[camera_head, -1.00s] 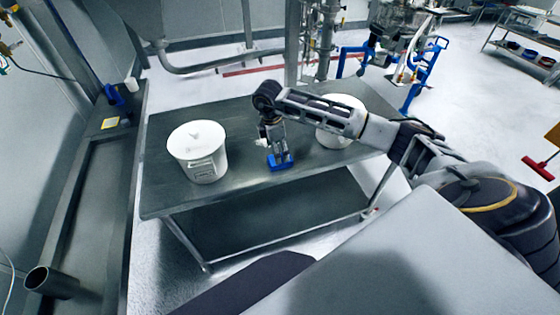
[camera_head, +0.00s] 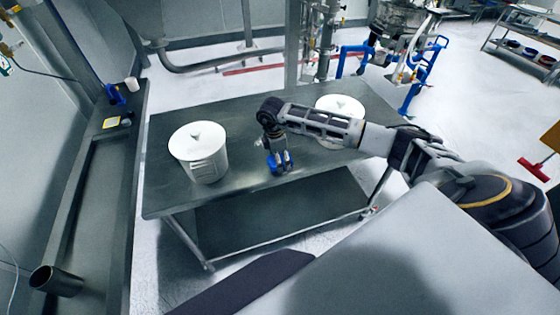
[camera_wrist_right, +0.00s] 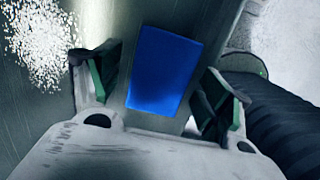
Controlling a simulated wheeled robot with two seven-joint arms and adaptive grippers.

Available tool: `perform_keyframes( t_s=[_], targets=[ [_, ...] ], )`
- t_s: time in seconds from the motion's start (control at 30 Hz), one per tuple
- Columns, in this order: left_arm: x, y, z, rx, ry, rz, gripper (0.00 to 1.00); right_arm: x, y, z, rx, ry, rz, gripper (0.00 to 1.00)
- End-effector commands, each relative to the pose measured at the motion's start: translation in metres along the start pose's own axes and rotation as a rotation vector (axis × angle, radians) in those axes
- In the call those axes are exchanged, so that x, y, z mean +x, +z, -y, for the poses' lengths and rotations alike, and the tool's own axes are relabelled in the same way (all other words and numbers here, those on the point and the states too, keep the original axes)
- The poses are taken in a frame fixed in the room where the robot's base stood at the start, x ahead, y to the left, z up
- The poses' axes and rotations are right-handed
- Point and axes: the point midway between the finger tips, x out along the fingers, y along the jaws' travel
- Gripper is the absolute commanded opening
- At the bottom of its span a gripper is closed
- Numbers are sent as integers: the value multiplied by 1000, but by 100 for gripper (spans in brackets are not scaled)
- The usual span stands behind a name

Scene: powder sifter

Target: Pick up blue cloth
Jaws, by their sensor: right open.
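The blue cloth (camera_head: 288,158) lies on the steel table (camera_head: 238,112) between two white buckets, partly hidden by my right gripper (camera_head: 279,167) in the head view. In the right wrist view the cloth (camera_wrist_right: 165,70) is a flat blue rectangle on the metal surface. My right gripper (camera_wrist_right: 163,92) is open, with one finger on either side of the cloth. Whether the fingers touch the table I cannot tell. My left gripper is not in view.
A white lidded bucket (camera_head: 200,155) stands left of my gripper. Another white bucket (camera_head: 340,106) stands behind my right forearm. White powder (camera_wrist_right: 42,42) lies at the upper left of the wrist view. A dark counter (camera_head: 85,200) runs along the left wall.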

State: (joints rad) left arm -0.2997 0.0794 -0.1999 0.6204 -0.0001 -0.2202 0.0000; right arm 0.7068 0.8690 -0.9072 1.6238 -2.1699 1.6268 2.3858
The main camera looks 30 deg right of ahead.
Motion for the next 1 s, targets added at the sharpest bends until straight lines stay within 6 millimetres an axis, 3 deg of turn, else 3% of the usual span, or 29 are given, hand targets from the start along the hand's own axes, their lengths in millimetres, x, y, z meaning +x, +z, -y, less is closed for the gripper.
perform_keyframes(
  t_s=[0.37, 0.7, 1.0],
  targets=[
    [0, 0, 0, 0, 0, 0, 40, 0, 0, 0, 0, 0, 0, 79],
    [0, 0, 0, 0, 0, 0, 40, 0, 0, 0, 0, 0, 0, 35],
    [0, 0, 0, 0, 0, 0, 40, -1, 0, 0, 1, 0, 0, 33]
  ],
)
